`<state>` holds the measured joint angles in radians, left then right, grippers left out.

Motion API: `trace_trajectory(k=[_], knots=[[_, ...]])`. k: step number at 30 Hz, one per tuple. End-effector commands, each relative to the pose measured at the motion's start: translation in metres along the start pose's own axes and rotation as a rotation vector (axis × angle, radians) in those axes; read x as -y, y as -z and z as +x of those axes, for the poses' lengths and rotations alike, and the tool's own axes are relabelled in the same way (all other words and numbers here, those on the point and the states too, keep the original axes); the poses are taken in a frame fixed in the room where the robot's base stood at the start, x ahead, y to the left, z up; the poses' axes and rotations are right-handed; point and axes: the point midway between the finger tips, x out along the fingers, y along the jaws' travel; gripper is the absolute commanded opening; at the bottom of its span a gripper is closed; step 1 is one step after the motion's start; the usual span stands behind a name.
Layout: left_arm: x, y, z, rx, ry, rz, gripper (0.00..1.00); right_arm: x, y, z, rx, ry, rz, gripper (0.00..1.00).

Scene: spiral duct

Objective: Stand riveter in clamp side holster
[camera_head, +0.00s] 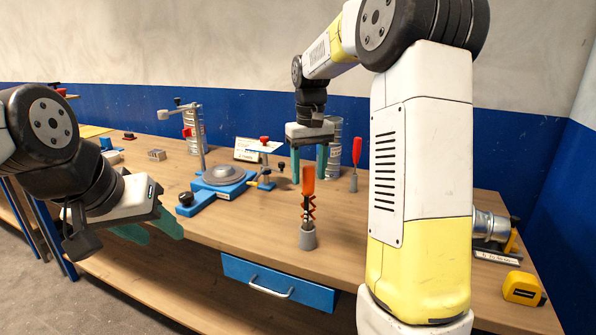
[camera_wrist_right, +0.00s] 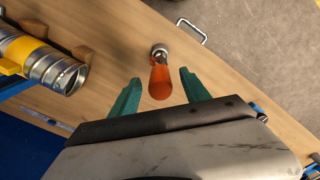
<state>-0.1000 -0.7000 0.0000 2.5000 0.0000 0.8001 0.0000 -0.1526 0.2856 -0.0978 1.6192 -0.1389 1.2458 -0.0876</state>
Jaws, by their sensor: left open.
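An orange-handled tool (camera_head: 308,182), perhaps the riveter, stands upright in a grey cup holster (camera_head: 308,238) near the table's front edge. In the right wrist view its orange handle (camera_wrist_right: 160,82) appears between the fingertips, with the cup (camera_wrist_right: 160,50) beyond. My right gripper (camera_head: 309,166) is open, behind the tool in the head view; contact cannot be told. A red-handled tool (camera_head: 357,151) stands in another grey cup (camera_head: 353,184) farther back. My left gripper (camera_head: 155,228) is open and empty at the left front edge.
A metal duct with a yellow band (camera_head: 492,228) lies at the right, also in the right wrist view (camera_wrist_right: 50,65). A yellow tape measure (camera_head: 523,289) sits at the right edge. A blue drawer (camera_head: 278,283) is under the tabletop. The front middle of the table is mostly clear.

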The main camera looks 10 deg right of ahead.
Motion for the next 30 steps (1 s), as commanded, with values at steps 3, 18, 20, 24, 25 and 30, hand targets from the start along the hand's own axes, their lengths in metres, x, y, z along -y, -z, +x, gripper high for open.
trace_trajectory(k=[3, 18, 20, 24, 25, 30], knots=[[0.0, 0.0, 0.0, 0.0, 0.0, 0.0, 0.45, 0.0, 0.0, 0.0, 0.001, 0.0, 0.0, 0.54], [0.0, 0.0, 0.0, 0.0, 0.0, 0.0, 0.45, 0.0, 0.001, -0.055, -0.003, 0.0, 0.0, 0.54], [0.0, 0.0, 0.0, 0.0, 0.0, 0.0, 0.45, 0.0, 0.001, -0.063, -0.003, 0.0, 0.0, 0.54], [0.0, 0.0, 0.0, 0.0, 0.0, 0.0, 0.45, 0.0, 0.0, -0.075, 0.0, 0.0, 0.0, 0.54], [0.0, 0.0, 0.0, 0.0, 0.0, 0.0, 0.45, 0.0, 0.0, -0.076, 0.0, 0.0, 0.0, 0.54], [0.0, 0.0, 0.0, 0.0, 0.0, 0.0, 0.45, 0.0, 0.0, -0.078, 0.001, 0.0, 0.0, 0.54]])
